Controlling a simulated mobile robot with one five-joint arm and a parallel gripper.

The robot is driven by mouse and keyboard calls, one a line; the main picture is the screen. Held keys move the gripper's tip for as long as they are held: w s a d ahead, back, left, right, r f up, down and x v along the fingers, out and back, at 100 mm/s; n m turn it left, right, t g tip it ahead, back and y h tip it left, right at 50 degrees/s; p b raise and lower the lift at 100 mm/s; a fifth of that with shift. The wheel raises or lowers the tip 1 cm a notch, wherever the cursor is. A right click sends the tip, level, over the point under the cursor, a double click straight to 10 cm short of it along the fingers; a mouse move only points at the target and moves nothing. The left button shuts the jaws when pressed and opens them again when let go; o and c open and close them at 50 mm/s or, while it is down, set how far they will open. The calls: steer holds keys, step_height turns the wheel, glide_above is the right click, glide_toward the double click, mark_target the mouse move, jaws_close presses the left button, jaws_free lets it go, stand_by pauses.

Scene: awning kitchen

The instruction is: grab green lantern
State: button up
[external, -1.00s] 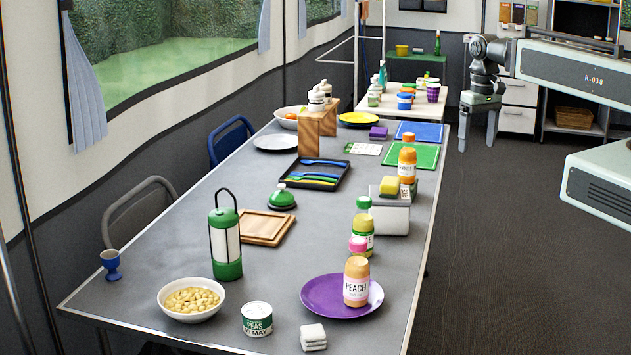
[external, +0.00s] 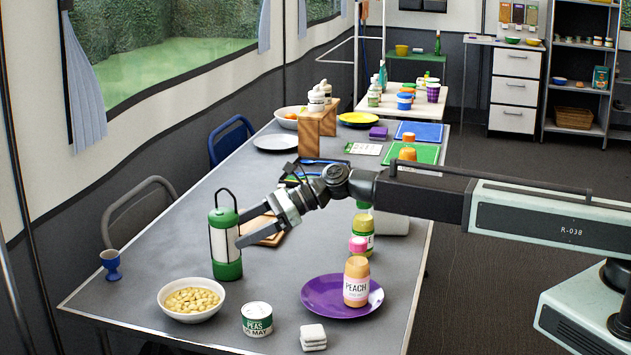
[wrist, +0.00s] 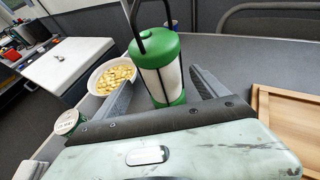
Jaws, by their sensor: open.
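The green lantern (external: 225,244) stands upright on the grey table, with a green cap and base, a white body and a dark loop handle. My gripper (external: 239,226) has reached across the table from the right, and its fingertips are at the lantern's right side. In the wrist view the lantern (wrist: 157,68) shows between the two open fingers of my gripper (wrist: 160,92). I cannot tell whether either finger touches it. The gripper holds nothing.
A bowl of beans (external: 191,300) and a peas can (external: 257,319) stand in front of the lantern. A wooden board (external: 263,238) lies behind my gripper. A purple plate (external: 320,297) with a peach bottle (external: 356,282) is to the right. A blue egg cup (external: 111,264) stands left.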

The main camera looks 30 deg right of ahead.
mark_target(215, 258)
steer(key=b+x, duration=0.3)
steer(key=x, duration=0.4)
steer(key=shift+w+a+f, duration=0.2)
steer(key=shift+w+a, duration=0.05)
steer(key=shift+a, duration=0.05)
steer(key=shift+r, duration=0.1)
jaws_close()
steer(key=shift+r, duration=0.1)
